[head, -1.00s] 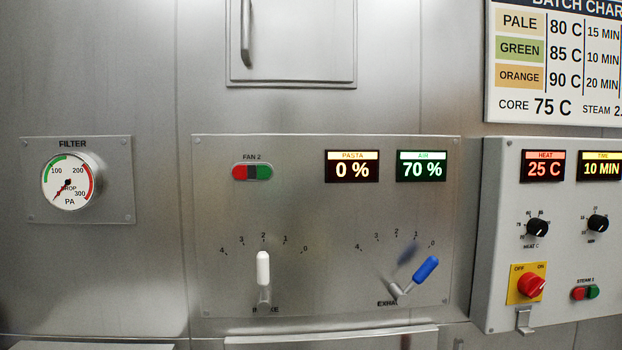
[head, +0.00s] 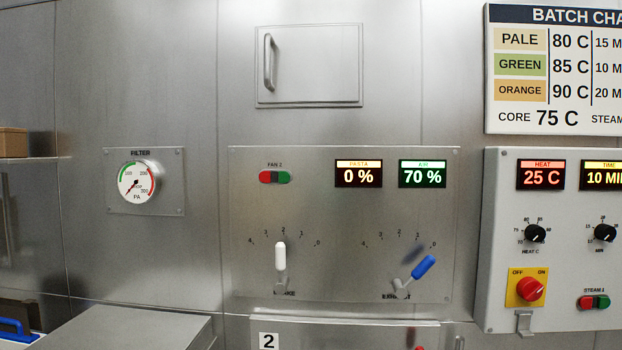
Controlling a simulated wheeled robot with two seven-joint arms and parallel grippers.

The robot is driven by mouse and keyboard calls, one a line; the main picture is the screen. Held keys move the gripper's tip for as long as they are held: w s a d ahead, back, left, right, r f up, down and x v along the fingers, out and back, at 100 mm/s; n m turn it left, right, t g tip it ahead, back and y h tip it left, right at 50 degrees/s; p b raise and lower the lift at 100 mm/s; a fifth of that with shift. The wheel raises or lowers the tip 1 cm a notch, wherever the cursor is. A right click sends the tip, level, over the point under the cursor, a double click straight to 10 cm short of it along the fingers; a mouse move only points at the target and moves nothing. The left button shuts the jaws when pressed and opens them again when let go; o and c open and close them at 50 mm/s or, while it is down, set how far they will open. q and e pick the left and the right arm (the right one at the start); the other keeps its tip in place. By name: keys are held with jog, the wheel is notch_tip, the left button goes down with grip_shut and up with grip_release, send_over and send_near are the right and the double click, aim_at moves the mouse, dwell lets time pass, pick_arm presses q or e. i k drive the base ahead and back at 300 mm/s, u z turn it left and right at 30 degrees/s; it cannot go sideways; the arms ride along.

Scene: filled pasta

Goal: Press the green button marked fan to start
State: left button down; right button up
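The green button (head: 283,177) is the right half of a red and green pair under the label FAN 2, on a grey metal panel in the head view. The red button (head: 266,177) is directly to its left. The displays on the same panel read PASTA 0 % (head: 358,174) and AIR 70 % (head: 422,174). Neither of my grippers is in the head view.
A white lever (head: 281,257) and a blue lever (head: 423,268) stick out below the buttons. A filter gauge (head: 137,183) is at left. A control box (head: 552,240) with a red switch is at right. A metal surface (head: 135,328) is at lower left.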

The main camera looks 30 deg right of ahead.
aim_at(282, 176)
jog(key=z, duration=1.15)
jog(key=i, duration=0.5)
